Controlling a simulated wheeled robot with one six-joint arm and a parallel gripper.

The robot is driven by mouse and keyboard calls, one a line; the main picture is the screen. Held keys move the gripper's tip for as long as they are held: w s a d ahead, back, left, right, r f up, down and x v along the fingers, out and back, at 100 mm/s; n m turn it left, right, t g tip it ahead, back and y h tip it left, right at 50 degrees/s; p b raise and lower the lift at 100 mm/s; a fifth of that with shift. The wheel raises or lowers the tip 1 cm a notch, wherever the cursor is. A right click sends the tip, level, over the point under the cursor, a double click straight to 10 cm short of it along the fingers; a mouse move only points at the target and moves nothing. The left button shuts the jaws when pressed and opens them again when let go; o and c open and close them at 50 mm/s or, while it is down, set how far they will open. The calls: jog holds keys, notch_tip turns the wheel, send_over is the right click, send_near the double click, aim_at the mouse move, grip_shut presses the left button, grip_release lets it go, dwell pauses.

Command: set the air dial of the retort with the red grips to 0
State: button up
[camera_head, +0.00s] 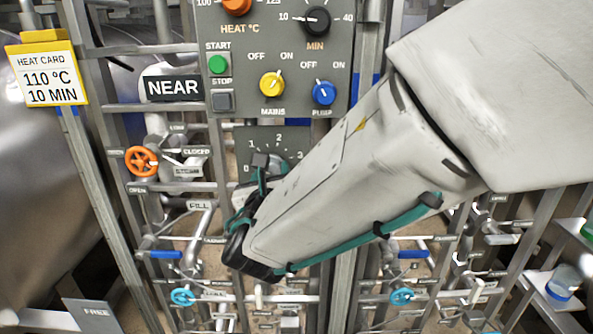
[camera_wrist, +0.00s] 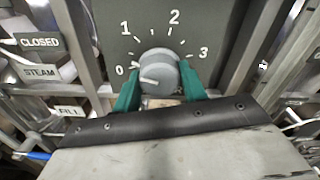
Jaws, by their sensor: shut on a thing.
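The air dial (camera_wrist: 160,62) is a round grey knob on a dark grey panel marked 0 to 3. My gripper (camera_wrist: 160,90) has its teal fingers shut on the knob, one on each side. The knob's white pointer line points left, close to the 0 mark; exact alignment is hard to tell. In the head view, the dial panel (camera_head: 292,136) shows below the main control panel, and my gripper (camera_head: 262,178) and arm cover much of the knob. No red grips are seen on the retort.
A NEAR sign (camera_head: 173,87) hangs left of the control panel (camera_head: 288,52). An orange handwheel (camera_head: 141,161), blue-handled valves and pipes surround the dial. A yellow heat card (camera_head: 52,82) reads 110 °C, 10 MIN. A metal vessel (camera_head: 30,190) stands at the left.

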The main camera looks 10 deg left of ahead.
jog(key=n, duration=0.5)
jog(key=shift+n, duration=0.4)
dwell(0.4)
jog(key=o, duration=1)
jog(key=v, duration=0.7)
jog(key=shift+s, duration=0.4)
